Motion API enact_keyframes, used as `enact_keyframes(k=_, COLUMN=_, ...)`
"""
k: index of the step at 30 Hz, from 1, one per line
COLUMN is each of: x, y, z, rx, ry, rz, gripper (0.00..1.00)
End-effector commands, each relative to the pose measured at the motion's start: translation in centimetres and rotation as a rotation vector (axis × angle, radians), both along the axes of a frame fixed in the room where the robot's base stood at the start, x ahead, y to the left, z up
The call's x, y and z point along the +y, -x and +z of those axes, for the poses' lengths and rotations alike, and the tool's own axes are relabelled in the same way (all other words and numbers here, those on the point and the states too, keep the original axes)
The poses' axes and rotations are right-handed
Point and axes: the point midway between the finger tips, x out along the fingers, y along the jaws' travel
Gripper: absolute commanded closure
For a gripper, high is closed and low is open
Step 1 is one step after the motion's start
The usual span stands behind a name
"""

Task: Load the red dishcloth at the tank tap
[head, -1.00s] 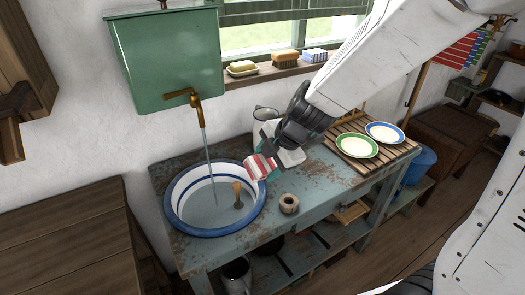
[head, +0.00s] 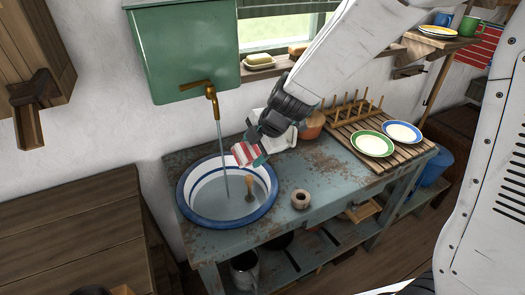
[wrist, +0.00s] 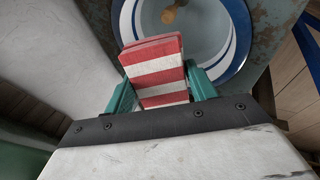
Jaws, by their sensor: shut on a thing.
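My gripper (head: 257,158) is shut on the red dishcloth (head: 245,153), a folded cloth with red and white stripes. The cloth (wrist: 154,72) sits between the two teal fingers in the wrist view. My gripper holds it above the back right rim of the basin (head: 192,212), beside the water stream. The green tank (head: 180,50) hangs on the wall with a brass tap (head: 211,90). A thin stream of water (head: 221,145) runs from the tap into the white basin with blue bands.
A wooden-handled thing (head: 249,188) stands in the basin. A small round pot (head: 301,199) is on the worn blue bench (head: 325,165). Green-rimmed (head: 373,144) and blue-rimmed (head: 402,132) plates lie on a slatted rack at right. A soap dish (head: 259,62) is on the sill.

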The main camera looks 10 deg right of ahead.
Motion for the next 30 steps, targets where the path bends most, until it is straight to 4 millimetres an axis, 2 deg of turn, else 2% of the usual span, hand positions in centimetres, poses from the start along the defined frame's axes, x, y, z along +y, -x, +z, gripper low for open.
enact_keyframes(k=15, x=3.6, y=-3.4, z=-1.0, rx=-0.001, ry=0.001, rz=0.002, gripper=0.62)
enact_keyframes(k=22, x=4.5, y=-4.1, z=-1.2, rx=-0.001, ry=0.000, rz=0.001, gripper=0.62)
enact_keyframes(k=30, x=4.5, y=-4.2, z=-1.2, rx=0.000, ry=0.000, rz=0.001, gripper=0.62)
